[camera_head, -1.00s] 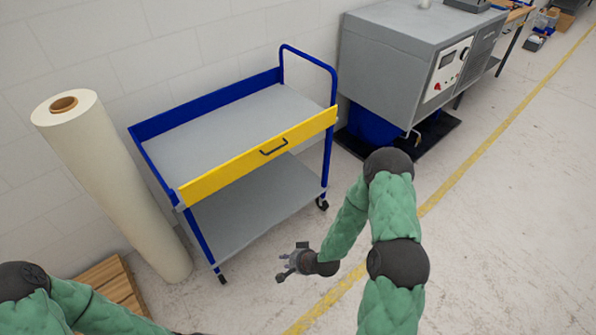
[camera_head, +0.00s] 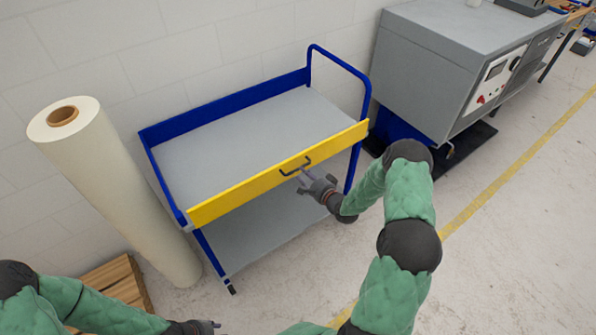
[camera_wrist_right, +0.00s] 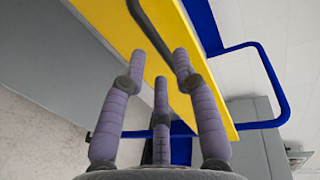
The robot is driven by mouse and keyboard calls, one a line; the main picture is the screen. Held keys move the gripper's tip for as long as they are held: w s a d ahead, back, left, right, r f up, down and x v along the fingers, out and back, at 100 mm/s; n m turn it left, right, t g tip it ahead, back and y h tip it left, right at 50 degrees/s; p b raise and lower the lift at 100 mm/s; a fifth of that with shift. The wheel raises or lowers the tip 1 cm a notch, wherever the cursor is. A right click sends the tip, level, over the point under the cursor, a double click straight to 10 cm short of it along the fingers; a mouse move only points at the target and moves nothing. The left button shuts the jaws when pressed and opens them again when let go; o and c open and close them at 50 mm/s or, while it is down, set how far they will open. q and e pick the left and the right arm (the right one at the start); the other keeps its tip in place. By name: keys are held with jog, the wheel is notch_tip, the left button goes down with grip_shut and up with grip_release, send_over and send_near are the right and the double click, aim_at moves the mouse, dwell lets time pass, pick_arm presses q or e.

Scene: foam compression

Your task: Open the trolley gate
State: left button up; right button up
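The trolley has a blue frame and grey shelves (camera_head: 230,137). Its gate is a yellow panel (camera_head: 240,190) along the front of the top shelf, and it stands upright. A dark handle (camera_head: 295,166) sits on the gate's outer face. My right gripper (camera_head: 306,182) is just in front of the handle. In the right wrist view its fingers (camera_wrist_right: 162,70) are spread, with the handle (camera_wrist_right: 150,30) and yellow gate (camera_wrist_right: 185,50) just beyond them. Whether a finger touches the handle I cannot tell. My left gripper (camera_head: 208,326) shows only partly at the bottom edge.
A large cream roll (camera_head: 115,190) stands left of the trolley, with a wooden pallet (camera_head: 115,280) below it. A grey machine (camera_head: 430,70) stands to the right. The floor in front, with a yellow line, is clear.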

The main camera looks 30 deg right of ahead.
aim_at(293, 172)
jog(key=shift+x, duration=2.3)
grip_shut()
